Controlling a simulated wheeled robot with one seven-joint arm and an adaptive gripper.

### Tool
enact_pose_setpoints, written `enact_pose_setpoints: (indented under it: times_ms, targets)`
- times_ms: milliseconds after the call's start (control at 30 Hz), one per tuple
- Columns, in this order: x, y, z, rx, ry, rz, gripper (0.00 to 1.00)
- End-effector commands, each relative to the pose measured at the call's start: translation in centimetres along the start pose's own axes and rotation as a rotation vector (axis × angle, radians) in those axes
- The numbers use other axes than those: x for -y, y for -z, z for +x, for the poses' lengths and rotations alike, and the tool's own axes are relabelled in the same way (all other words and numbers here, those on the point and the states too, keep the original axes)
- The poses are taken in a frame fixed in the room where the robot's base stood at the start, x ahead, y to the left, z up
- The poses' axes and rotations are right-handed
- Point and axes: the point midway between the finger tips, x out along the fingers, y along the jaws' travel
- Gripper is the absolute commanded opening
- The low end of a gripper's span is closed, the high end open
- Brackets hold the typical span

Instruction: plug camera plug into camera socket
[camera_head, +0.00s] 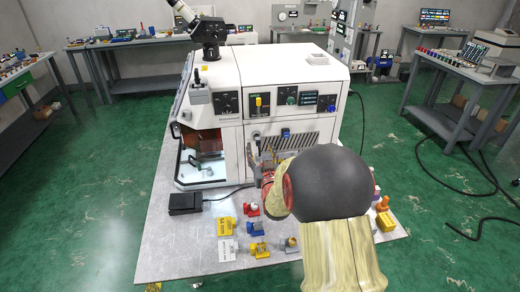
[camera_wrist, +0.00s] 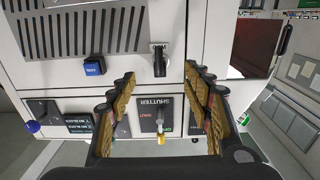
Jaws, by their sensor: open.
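My gripper (camera_head: 264,160) is raised in front of the white machine's lower front panel (camera_head: 262,126). In the wrist view my gripper (camera_wrist: 159,76) is open, with ribbed fingers left and right and clear space between them. A dark cylindrical, plug-like piece on a grey mount (camera_wrist: 159,62) stands out from the panel, lined up between the fingertips; neither finger visibly touches it. A blue labelled block (camera_wrist: 95,66) sits on the panel to its left; it also shows in the head view (camera_head: 285,133). I cannot tell for sure which piece is the camera plug or camera socket.
The shutter switch with a yellow tip (camera_wrist: 162,138) lies between the fingers lower in the wrist view. Several coloured connector pieces (camera_head: 257,228) and a black pedal (camera_head: 185,202) sit on the grey table (camera_head: 165,255). A microscope (camera_head: 209,35) tops the machine.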

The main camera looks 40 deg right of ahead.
Motion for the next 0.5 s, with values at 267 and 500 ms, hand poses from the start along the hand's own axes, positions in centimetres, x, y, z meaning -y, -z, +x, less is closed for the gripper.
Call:
enact_pose_setpoints:
  times_ms: [267, 500]
  targets:
    - [0.0, 0.02, -0.89, -0.001, 0.0, 0.0, 0.5]
    - [0.0, 0.02, -0.9, -0.001, 0.0, 0.0, 0.5]
